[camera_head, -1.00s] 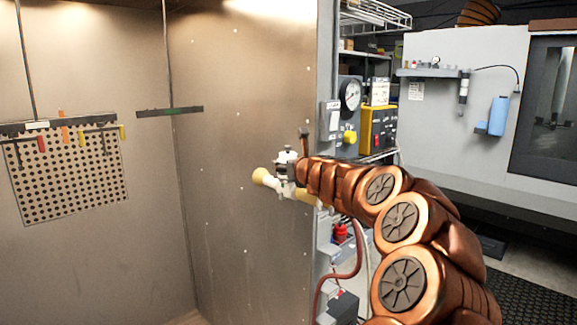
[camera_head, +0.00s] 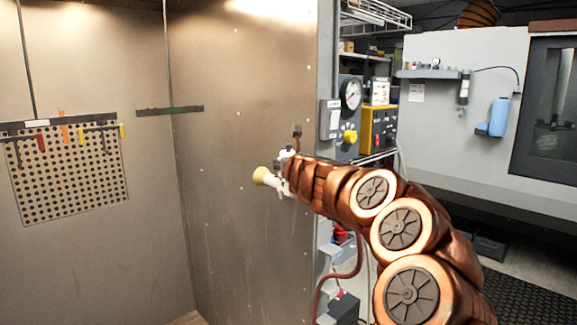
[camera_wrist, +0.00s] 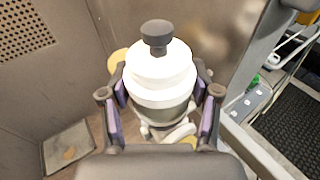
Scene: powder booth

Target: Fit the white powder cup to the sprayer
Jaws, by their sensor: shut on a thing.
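The white powder cup (camera_wrist: 160,78) fills the middle of the wrist view, with a dark knob on top. My gripper (camera_wrist: 160,110) is shut on it, one purple-padded finger on each side. Below the cup in the wrist view are white parts of the sprayer (camera_wrist: 181,133) and a yellowish piece. In the head view the sprayer (camera_head: 270,181) is white with a cream-yellow flared nozzle pointing left. My gripper (camera_head: 286,165) is right at it, largely hidden behind my copper arm. The cup is directly over the sprayer; whether it is seated cannot be told.
A metal booth wall (camera_head: 240,90) stands just behind the sprayer. A perforated panel (camera_head: 70,170) hangs at the left. Gauges and a yellow control box (camera_head: 378,128) stand at the right. A red hose (camera_head: 350,278) hangs below my arm.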

